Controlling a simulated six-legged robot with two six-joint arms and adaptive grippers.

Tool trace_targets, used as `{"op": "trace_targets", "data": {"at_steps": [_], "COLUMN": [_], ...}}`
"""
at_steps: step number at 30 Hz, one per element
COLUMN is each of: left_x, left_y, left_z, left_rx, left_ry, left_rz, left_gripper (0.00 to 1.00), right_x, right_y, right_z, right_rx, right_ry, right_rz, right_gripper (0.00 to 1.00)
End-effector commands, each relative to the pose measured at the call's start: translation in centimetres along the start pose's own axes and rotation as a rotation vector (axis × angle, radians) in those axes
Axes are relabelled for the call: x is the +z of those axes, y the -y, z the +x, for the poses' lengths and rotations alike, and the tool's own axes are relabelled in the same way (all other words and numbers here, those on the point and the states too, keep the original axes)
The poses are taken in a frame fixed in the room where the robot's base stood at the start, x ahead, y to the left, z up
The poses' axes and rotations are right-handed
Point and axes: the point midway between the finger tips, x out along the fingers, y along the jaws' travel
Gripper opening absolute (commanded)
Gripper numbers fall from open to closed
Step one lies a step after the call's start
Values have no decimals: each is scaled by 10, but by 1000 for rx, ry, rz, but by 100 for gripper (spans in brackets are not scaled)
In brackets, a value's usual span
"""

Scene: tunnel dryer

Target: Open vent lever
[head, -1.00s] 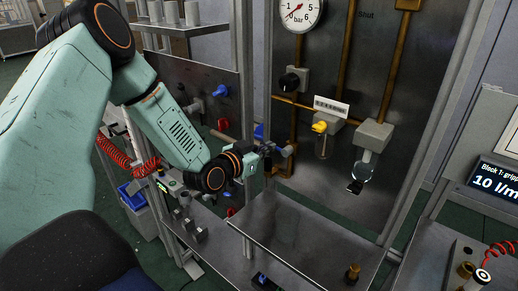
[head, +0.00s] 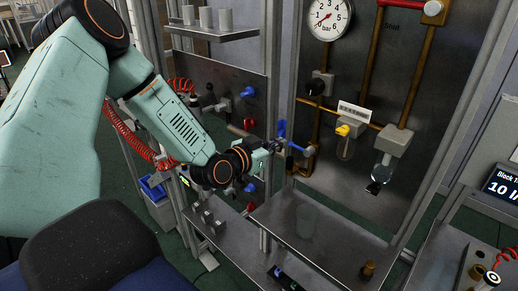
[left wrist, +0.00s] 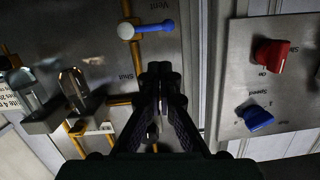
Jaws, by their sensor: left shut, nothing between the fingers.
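The vent lever (left wrist: 155,27) has a blue handle on a white hub, under a "Vent" label on the metal panel in the left wrist view. Its handle runs sideways from the hub. In the left wrist view the shut fingers of the left gripper (left wrist: 160,70) point toward the panel, below and right of the hub. Contact with the lever is not visible. My right gripper is not in view.
A pressure gauge (head: 328,16), brass pipes and a yellow knob (head: 344,130) are on the panel. A side plate carries a red knob (left wrist: 272,52) and a blue knob (left wrist: 255,118). A metal frame post stands beside the panel. The metal shelf (head: 330,245) lies below.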

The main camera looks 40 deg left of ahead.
Motion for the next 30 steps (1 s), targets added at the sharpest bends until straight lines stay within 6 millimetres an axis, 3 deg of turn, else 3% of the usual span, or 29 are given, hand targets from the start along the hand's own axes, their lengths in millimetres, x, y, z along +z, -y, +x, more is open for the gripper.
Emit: {"op": "trace_targets", "data": {"at_steps": [18, 30], "left_x": [-3, -1], "left_y": [1, 0], "left_z": [-59, -67], "left_rx": [-1, 2], "left_ry": [0, -1], "left_rz": [-3, 1], "left_gripper": [0, 0], "right_x": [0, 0], "right_y": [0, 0], "right_z": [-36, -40], "right_rx": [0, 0], "right_ry": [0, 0], "right_rz": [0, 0], "right_gripper": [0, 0]}}
